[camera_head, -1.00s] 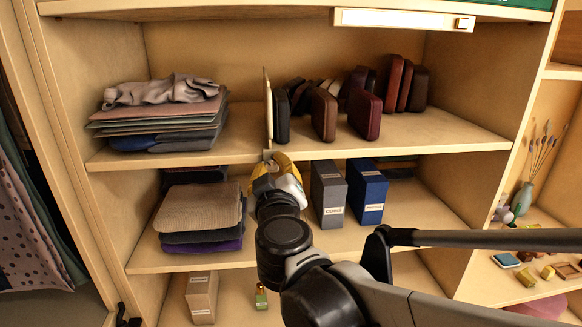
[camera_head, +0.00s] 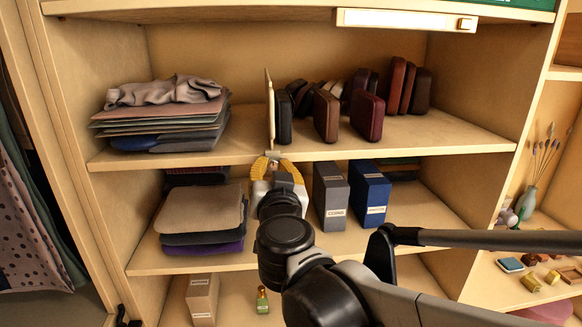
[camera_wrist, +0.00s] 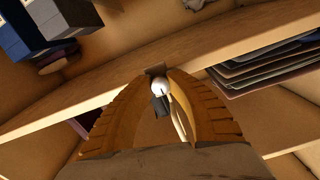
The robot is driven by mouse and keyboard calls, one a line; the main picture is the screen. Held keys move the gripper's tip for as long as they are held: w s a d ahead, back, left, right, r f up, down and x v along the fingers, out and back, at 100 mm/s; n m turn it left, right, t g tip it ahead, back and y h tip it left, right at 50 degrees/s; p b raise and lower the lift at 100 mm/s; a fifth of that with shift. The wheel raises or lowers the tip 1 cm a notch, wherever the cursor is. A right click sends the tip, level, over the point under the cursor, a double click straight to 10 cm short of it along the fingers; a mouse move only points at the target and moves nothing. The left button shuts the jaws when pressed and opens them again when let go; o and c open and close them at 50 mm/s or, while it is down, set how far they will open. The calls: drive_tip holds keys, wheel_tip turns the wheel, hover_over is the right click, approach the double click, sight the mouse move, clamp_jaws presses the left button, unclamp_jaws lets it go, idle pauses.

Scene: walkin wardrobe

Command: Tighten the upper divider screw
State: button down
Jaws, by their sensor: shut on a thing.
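The upright divider (camera_head: 270,110) is a thin pale board standing on the upper shelf, left of the dark cases. A small grey bracket (camera_head: 272,154) sits on the shelf's front edge below it; it also shows at the fingertips in the wrist view (camera_wrist: 155,69). My gripper (camera_head: 273,162), with yellow ribbed fingers, is at this bracket from below and in front. In the wrist view the fingers (camera_wrist: 157,82) close around a pale, round-headed screw (camera_wrist: 160,87) with a dark part beneath it. The fingers hide much of the screw, and its seating cannot be told.
Folded clothes (camera_head: 162,120) lie left of the divider, with another stack (camera_head: 203,215) below. Dark cases (camera_head: 326,115) stand to the right. A grey box (camera_head: 330,195) and a blue box (camera_head: 369,193) stand close right of my gripper on the middle shelf.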

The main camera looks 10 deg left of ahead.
idle(0.4)
drive_tip(key=c, duration=1.2)
unclamp_jaws()
drive_tip(key=v, duration=1.2)
drive_tip(key=shift+f, duration=0.1)
drive_tip(key=shift+a, duration=0.1)
